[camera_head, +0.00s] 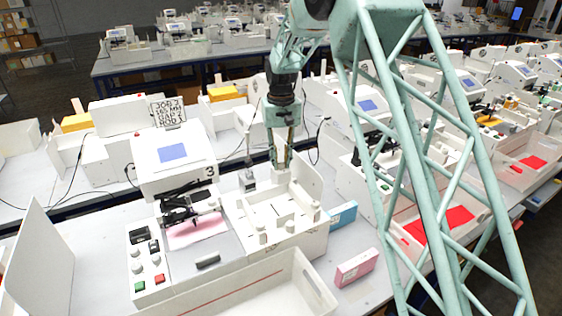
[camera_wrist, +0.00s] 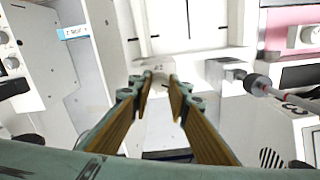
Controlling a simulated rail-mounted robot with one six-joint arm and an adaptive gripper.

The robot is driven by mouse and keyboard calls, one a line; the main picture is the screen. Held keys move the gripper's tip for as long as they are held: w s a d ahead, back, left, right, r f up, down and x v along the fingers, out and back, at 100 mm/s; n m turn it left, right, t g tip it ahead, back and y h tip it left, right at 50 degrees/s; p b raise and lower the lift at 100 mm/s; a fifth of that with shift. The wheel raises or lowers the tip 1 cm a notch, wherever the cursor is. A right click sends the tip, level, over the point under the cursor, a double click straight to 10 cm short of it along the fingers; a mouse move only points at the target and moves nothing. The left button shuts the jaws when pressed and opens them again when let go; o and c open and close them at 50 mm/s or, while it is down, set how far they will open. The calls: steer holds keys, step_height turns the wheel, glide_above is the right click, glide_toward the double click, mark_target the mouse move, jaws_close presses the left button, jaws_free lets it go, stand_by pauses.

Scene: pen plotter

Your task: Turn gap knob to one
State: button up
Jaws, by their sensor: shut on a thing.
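My gripper (camera_head: 280,165) points down at the back edge of the white panel unit (camera_head: 253,220), beside the plotter marked 3 (camera_head: 172,165). In the wrist view my gripper (camera_wrist: 160,76) has its two fingertips close together on either side of a small white piece (camera_wrist: 159,73). I take this piece to be the gap knob, but no marking on it is readable. Its setting cannot be made out. A sign (camera_head: 168,113) on the plotter shows job text, with a line that seems to read GAP 2.
A grey block with a thin rod (camera_head: 248,180) stands close to the left of my gripper. A raised white plate (camera_head: 306,172) stands to its right. The plotter bed holds a pink sheet (camera_head: 195,231). A pink box (camera_head: 356,268) and a blue box (camera_head: 343,214) lie to the right.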

mark_target(281, 164)
steer(key=shift+n, duration=0.4)
steer(key=o, duration=0.8)
steer(key=shift+o, duration=0.2)
steer(key=shift+r, duration=0.2)
step_height(281, 164, up, 12)
steer(key=shift+f, duration=0.15)
stand_by(0.6)
